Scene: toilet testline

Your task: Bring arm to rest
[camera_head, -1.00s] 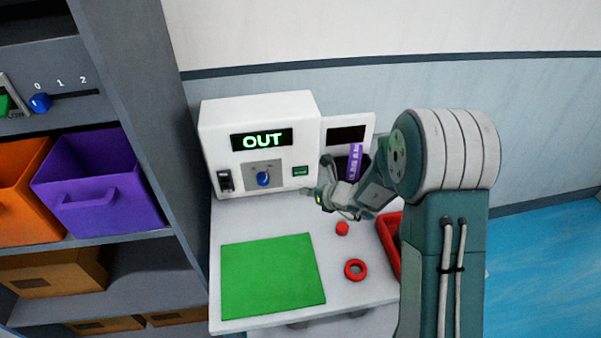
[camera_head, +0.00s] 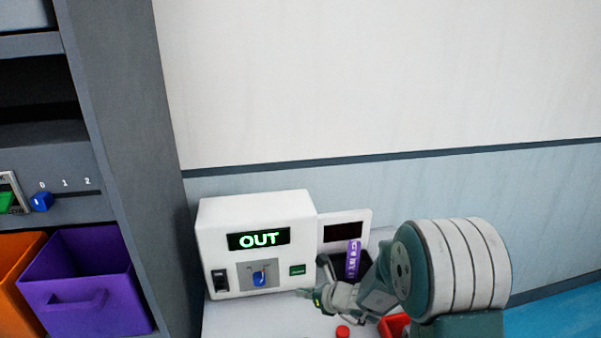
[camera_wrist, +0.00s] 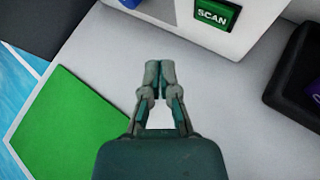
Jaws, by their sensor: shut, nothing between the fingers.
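My arm reaches in from the lower right in the head view, bent above the white table (camera_head: 228,318). My gripper (camera_head: 305,293) is just in front of the white machine (camera_head: 212,220), whose display reads OUT. In the wrist view my gripper (camera_wrist: 159,68) is shut, its two fingertips together with nothing between them. It points toward the machine's base, below the green SCAN button (camera_wrist: 217,14), over bare white tabletop.
A purple item (camera_head: 353,258) stands in a black holder (camera_head: 337,266) right of the machine. A red ball (camera_head: 342,332) and a red tray (camera_head: 393,325) lie near my arm. A green mat (camera_wrist: 72,130) lies left. Shelves with a purple bin (camera_head: 95,275) stand left.

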